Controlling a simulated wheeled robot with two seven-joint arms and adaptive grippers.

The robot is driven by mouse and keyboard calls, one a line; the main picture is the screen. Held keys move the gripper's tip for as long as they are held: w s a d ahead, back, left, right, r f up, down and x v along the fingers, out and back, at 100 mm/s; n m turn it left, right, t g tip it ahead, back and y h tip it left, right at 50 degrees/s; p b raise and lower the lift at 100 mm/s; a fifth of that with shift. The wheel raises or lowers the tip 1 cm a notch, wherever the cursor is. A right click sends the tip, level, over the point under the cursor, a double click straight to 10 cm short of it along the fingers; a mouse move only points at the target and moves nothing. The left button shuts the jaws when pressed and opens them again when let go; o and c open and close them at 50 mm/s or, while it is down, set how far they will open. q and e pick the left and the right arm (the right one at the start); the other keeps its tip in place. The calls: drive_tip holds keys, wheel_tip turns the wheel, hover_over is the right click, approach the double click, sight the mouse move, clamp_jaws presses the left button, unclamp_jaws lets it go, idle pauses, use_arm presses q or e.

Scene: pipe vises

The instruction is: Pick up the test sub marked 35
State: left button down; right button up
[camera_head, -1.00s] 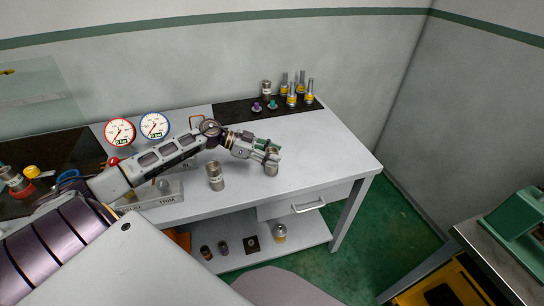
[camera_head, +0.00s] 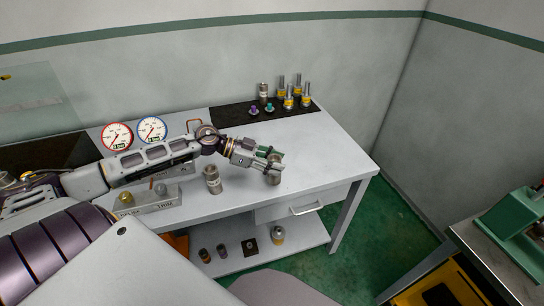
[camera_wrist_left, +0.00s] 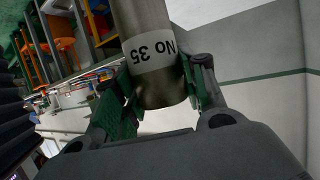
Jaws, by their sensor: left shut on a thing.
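The test sub marked 35 is a metal cylinder with a pale band reading "No 35". It fills the top middle of the left wrist view (camera_wrist_left: 152,50), and shows in the head view (camera_head: 274,174) at the front right of the workbench. My left gripper (camera_head: 272,163) is shut on it, with a green-padded finger on each side (camera_wrist_left: 160,92). The frames do not clearly show whether its base touches the bench. A second, similar metal sub (camera_head: 212,180) stands upright on the bench to the left. My right gripper is not in view.
A black mat (camera_head: 235,116) at the back holds a metal cylinder (camera_head: 263,92), several yellow-banded fittings (camera_head: 289,97) and small purple and teal pieces. Two gauges (camera_head: 151,130) and a marked grey block (camera_head: 155,201) are on the left. The bench's right end (camera_head: 335,160) is clear.

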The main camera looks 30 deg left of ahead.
use_arm(q)
drive_tip(key=s+d+p, duration=0.2)
drive_tip(key=s+d, duration=0.6)
drive_tip(key=d, duration=0.1)
drive_tip(key=shift+d, duration=0.2)
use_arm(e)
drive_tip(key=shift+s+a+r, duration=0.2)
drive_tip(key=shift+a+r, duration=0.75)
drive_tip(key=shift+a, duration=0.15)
use_arm(q)
drive_tip(key=shift+r, duration=0.1)
